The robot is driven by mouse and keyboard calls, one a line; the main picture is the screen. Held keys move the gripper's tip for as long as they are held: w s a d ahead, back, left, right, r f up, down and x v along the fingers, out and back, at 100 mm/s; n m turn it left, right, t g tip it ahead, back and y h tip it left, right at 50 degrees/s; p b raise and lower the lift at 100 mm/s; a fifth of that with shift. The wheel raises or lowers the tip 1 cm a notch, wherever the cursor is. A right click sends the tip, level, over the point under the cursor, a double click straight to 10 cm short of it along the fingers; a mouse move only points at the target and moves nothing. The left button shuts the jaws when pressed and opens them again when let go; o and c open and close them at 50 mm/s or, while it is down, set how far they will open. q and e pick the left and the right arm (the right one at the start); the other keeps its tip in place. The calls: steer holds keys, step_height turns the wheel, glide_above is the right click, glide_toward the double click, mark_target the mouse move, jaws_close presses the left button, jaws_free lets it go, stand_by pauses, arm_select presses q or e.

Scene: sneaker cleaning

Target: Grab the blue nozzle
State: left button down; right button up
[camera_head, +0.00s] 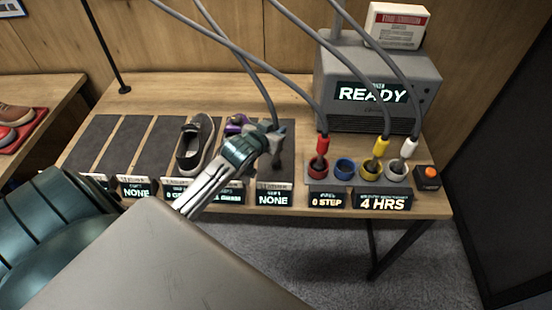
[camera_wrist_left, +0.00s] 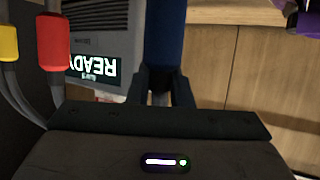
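In the left wrist view the nozzle (camera_wrist_left: 165,40) is a blue cylinder held between the two dark fingers (camera_wrist_left: 164,88). A grey hose runs down to the gripper in the head view, where the gripper mostly hides the nozzle. The blue-ringed holder (camera_head: 345,168) on the table is empty. My right gripper is not in view.
Red (camera_head: 322,145), yellow (camera_head: 380,147) and white (camera_head: 408,149) nozzles stand in holders before the grey machine (camera_head: 375,85) reading READY. A dark sneaker (camera_head: 195,143) and a purple item (camera_head: 236,121) lie on mats. Several hoses hang overhead.

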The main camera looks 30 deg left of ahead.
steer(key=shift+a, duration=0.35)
